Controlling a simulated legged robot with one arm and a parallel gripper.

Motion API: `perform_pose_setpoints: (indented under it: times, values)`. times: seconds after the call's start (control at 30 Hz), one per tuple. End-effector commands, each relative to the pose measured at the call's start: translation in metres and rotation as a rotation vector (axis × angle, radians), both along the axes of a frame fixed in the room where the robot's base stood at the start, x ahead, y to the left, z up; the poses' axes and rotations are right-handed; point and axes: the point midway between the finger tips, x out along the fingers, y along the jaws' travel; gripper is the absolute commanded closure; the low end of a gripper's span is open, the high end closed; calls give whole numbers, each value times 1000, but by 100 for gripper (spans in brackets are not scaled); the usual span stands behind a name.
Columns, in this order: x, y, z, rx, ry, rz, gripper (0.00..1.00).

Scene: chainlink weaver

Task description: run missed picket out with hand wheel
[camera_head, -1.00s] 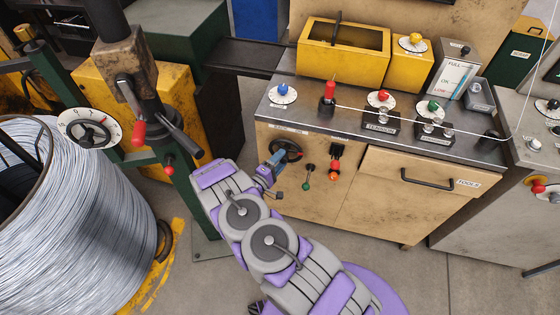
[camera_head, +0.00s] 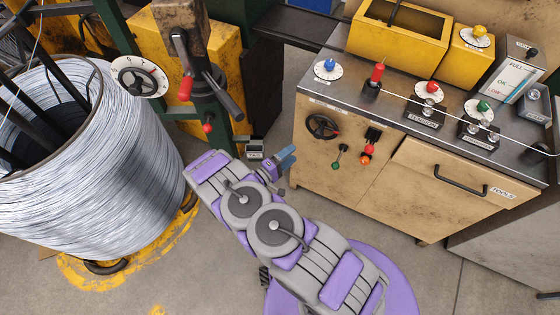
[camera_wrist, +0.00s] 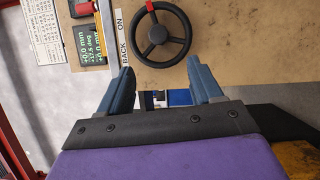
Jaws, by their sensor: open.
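The black hand wheel (camera_head: 322,127) is on the tan cabinet's front face, at its upper left. In the wrist view the wheel (camera_wrist: 160,36) has three spokes and a red mark on its rim, and sits ahead of my fingertips. My gripper (camera_head: 287,157) is left of and below the wheel in the head view, apart from it. In the wrist view my gripper's (camera_wrist: 160,72) two blue fingers stand wide apart with nothing between them. A label beside the wheel reads "BACK" and "ON". I cannot pick out the missed picket.
A small display (camera_wrist: 91,42) reads mm and degrees left of the wheel. Green and red-orange levers (camera_head: 368,147) stick out right of it. A wire coil (camera_head: 110,170) and a red-handled post (camera_head: 187,90) stand left. Open floor lies before the cabinet.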

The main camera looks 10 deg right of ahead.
Motion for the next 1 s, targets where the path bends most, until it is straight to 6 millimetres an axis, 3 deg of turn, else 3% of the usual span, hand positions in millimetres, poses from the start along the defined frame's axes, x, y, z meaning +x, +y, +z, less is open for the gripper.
perform_pose_setpoints:
  times: [0.1, 0.3, 1.0]
  values:
    - [-10, 18, -1, 0, 0, 4, 35]
    - [-19, 34, -2, 2, -1, 3, 35]
    - [-21, 36, -2, 1, 1, 1, 35]
